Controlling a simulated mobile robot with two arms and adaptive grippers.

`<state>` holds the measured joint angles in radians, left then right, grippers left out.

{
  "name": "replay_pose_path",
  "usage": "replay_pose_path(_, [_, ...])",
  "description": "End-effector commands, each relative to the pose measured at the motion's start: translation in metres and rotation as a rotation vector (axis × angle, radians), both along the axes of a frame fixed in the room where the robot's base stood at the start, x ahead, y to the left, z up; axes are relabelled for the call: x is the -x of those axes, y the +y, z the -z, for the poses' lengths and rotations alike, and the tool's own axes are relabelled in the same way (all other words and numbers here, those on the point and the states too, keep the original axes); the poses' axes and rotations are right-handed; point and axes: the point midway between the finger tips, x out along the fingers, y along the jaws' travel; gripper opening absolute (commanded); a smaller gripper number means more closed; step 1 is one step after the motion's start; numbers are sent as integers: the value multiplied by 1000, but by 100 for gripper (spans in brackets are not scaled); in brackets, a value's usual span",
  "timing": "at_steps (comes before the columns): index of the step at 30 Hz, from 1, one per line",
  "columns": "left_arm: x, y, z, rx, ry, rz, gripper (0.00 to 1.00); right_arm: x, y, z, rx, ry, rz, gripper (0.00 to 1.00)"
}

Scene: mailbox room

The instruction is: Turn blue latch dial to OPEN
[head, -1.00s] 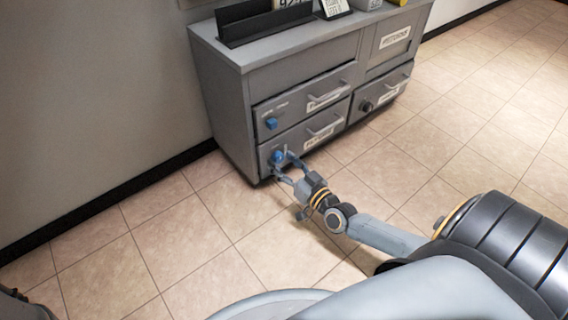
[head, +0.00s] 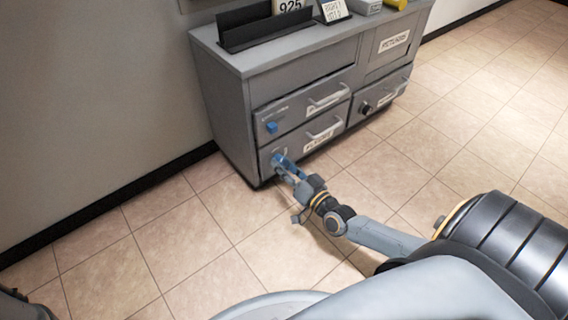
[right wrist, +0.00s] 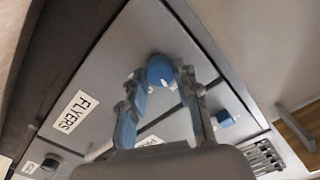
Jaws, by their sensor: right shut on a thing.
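The blue latch dial (head: 278,159) is on the front of the lower left drawer, near its left edge. In the right wrist view it is a round blue knob (right wrist: 160,69). My right gripper (head: 284,166) is shut on this dial, with one finger on each side of it. In the right wrist view the fingertips (right wrist: 166,82) flank the knob, and a bar of the dial between them is partly hidden. I cannot read any dial marking. My left gripper is not in view.
A second blue knob (head: 271,127) is on the upper left drawer. A black knob (head: 366,108) is on the right drawer. The drawer handle (head: 323,133) sticks out right of my gripper. The tiled floor (head: 190,245) before the grey cabinet (head: 222,110) is clear.

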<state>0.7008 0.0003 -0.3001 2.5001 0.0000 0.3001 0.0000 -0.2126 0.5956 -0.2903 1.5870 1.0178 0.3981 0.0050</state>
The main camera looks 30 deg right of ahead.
Motion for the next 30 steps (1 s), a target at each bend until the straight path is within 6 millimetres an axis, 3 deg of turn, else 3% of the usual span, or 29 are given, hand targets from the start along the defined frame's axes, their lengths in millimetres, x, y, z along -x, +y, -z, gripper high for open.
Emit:
replay_pose_path(12, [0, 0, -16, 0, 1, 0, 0, 0, 0, -1, -391, 32, -1, 0])
replay_pose_path(30, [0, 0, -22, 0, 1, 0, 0, 0, 0, 0, -954, 76, 0, 0])
